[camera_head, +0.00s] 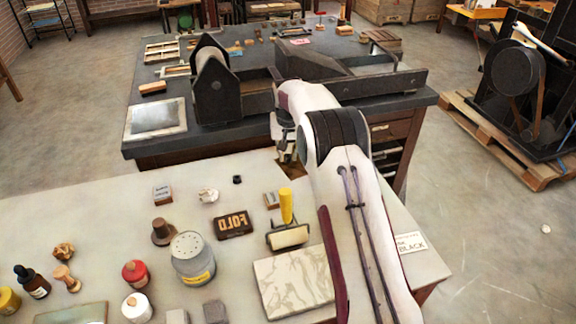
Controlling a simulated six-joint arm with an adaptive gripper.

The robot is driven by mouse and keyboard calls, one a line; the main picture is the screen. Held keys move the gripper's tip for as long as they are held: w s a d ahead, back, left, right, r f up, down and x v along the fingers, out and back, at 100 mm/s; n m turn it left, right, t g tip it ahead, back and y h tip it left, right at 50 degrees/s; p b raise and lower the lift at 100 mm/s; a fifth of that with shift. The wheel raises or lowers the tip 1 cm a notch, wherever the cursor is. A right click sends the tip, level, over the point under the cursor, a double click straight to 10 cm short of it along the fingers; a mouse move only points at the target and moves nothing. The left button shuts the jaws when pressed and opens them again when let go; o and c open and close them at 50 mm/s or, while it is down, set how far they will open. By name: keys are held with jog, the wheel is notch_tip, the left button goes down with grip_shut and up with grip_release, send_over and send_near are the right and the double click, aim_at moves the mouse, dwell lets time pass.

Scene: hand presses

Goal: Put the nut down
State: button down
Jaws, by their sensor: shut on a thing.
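My gripper (288,158) hangs at the far edge of the near table (100,215), partly hidden behind my own white arm. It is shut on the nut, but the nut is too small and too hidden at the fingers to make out. A small black piece (237,179) lies on the table to the left of the gripper; I cannot tell what it is.
A yellow-handled roller (287,212), a FOLD block (233,225) and a small block (271,200) lie near the gripper. A marbled slab (294,281), a grey can (192,258) and bottles stand nearer. Behind is a dark press bench (240,133).

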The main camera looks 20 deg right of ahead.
aim_at(288, 162)
jog(key=shift+f, duration=2.45)
jog(key=shift+f, duration=0.15)
jog(key=c, duration=1.9)
grip_release()
jog(key=shift+v, duration=6.1)
